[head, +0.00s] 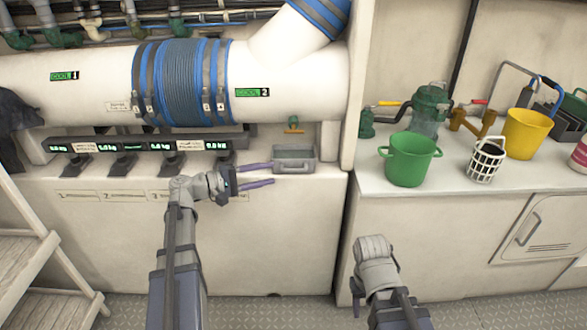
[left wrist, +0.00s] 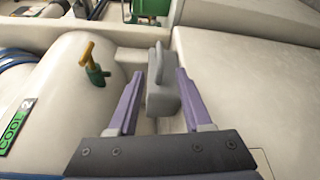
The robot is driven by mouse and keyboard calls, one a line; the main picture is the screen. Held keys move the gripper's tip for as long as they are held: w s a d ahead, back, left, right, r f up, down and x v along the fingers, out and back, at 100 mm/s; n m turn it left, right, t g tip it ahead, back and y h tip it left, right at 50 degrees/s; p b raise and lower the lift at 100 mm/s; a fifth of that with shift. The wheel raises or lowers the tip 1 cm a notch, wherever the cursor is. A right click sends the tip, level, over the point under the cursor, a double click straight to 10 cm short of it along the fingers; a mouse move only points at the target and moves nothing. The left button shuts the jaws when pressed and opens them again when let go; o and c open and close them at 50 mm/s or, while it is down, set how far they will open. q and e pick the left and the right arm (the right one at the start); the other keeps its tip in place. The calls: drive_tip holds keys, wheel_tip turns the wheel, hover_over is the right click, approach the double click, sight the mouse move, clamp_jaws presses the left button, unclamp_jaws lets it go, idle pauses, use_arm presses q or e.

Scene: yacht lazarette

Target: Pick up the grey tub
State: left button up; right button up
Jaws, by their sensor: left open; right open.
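The grey tub (head: 294,153) is a small open box with a handle on its near side. It sits at the right end of the ledge under the big white duct. My left gripper (head: 272,174) is open, its two purple fingers pointing right, just left of the tub. In the left wrist view the grey tub (left wrist: 162,98) shows between the open fingers of my left gripper (left wrist: 160,74); I cannot tell whether they touch it. My right gripper (head: 357,298) hangs low in front of the right-hand cabinet, apart from the tub, mostly hidden by its own wrist.
The counter beyond holds a green bucket (head: 410,160), a white basket (head: 485,160) and a yellow bucket (head: 526,133).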

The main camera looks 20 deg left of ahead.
sight(291, 170)
use_arm(q)
drive_tip(key=shift+s+x, duration=0.2)
drive_tip(key=shift+x, duration=3.8)
drive_tip(key=shift+d, duration=0.1)
drive_tip(key=shift+c, duration=0.4)
clamp_jaws()
